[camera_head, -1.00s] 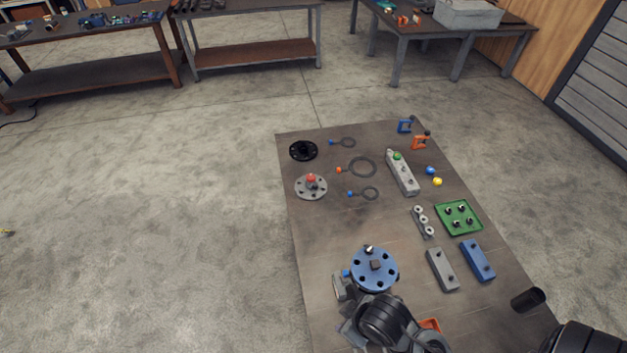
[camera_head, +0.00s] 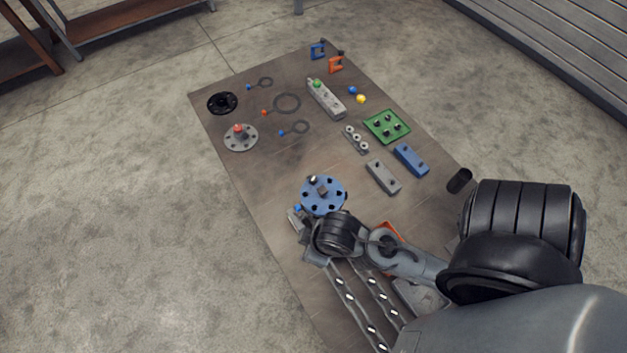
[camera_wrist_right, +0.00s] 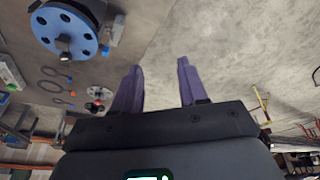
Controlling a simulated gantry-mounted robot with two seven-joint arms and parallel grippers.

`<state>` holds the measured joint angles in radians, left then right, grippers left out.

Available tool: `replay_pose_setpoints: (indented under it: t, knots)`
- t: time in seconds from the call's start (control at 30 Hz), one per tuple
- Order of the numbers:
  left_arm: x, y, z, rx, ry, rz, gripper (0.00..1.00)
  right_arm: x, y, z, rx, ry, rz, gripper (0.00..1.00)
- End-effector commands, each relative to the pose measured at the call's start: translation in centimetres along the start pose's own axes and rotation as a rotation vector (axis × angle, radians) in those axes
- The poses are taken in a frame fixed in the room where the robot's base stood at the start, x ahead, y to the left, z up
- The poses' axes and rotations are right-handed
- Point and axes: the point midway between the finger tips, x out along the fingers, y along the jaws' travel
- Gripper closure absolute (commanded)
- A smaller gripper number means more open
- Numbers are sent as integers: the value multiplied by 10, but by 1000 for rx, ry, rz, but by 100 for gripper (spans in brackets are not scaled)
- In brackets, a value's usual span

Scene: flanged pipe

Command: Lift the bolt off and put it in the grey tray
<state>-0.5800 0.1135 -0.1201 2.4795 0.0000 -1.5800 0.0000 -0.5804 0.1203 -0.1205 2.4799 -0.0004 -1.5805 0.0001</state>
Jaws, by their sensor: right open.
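The blue flange (camera_head: 323,196) with several dark holes stands at the near part of the mat. A bolt (camera_head: 312,180) with a light end sticks up at its far left rim. The right wrist view shows the blue flange (camera_wrist_right: 62,27) at upper left, with a bolt-like piece (camera_wrist_right: 63,42) on it. My right gripper (camera_wrist_right: 160,65) is open and empty, its purple fingers beside the flange and apart from it. A grey tray-like block (camera_head: 383,177) lies right of the flange. My left gripper is not in view.
A dark cup (camera_head: 459,181) stands at the mat's right edge.

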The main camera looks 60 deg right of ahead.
Motion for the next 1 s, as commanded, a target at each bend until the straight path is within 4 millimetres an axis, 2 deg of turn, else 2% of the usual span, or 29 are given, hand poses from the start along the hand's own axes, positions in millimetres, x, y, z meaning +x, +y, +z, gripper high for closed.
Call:
replay_pose_setpoints:
  t: [0.47,0.57,0.6,0.87,1.0]
  knots:
    - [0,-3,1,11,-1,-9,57,0,0,0,0,0,0,57]
    - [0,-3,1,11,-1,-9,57,0,0,0,0,0,0,42]
    - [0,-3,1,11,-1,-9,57,0,0,0,0,0,0,40]
    - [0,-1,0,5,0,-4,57,0,1,-1,-1,4,1,40]
    - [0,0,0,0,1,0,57,0,0,-2,-56,6,1,40]
